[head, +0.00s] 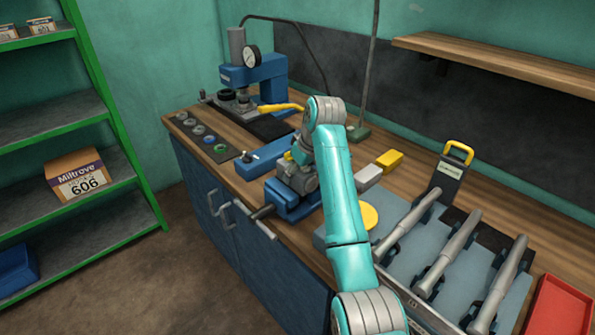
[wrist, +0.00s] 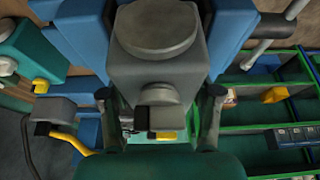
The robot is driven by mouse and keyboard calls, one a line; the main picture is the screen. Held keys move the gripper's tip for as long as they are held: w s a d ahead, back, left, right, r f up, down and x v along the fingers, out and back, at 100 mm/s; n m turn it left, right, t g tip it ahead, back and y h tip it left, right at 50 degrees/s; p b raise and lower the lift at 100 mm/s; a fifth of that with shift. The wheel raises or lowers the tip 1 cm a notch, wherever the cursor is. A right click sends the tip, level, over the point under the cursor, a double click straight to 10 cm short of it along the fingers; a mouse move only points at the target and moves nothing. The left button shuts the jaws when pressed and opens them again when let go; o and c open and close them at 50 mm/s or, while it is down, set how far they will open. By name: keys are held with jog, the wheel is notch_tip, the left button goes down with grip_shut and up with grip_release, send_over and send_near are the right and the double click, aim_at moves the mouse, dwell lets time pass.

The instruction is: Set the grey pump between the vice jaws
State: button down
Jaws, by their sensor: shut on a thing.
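The grey pump (wrist: 155,65) fills the middle of the wrist view, a blocky body with a round cap. My gripper (wrist: 160,98) is shut on it, a dark finger on each side. In the head view the pump (head: 298,178) is partly hidden by my wrist, and it sits at the blue vice (head: 288,206) on the bench's front edge. In the wrist view, blue vice parts (wrist: 236,35) show on both sides of the pump. I cannot tell whether the pump rests in the vice or hangs just above it.
A blue press with a gauge (head: 255,75) and yellow lever (head: 281,107) stands behind the vice. A blue block (head: 263,160) lies close by. Grey rods on a rack (head: 445,255) and a red tray (head: 560,308) are at right. A green shelf (head: 90,85) stands left.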

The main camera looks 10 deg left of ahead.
jog(key=shift+f, duration=0.35)
jog(key=shift+s+f, duration=0.15)
jog(key=shift+f, duration=0.35)
jog(key=c, duration=0.6)
grip_release()
jog(key=shift+c, duration=0.2)
jog(key=o, duration=0.5)
jog(key=shift+f, duration=0.2)
jog(key=shift+c, duration=0.2)
jog(key=shift+o, duration=0.9)
jog(key=shift+d, duration=0.1)
jog(key=shift+r, duration=0.2)
jog(key=shift+r, duration=4.15)
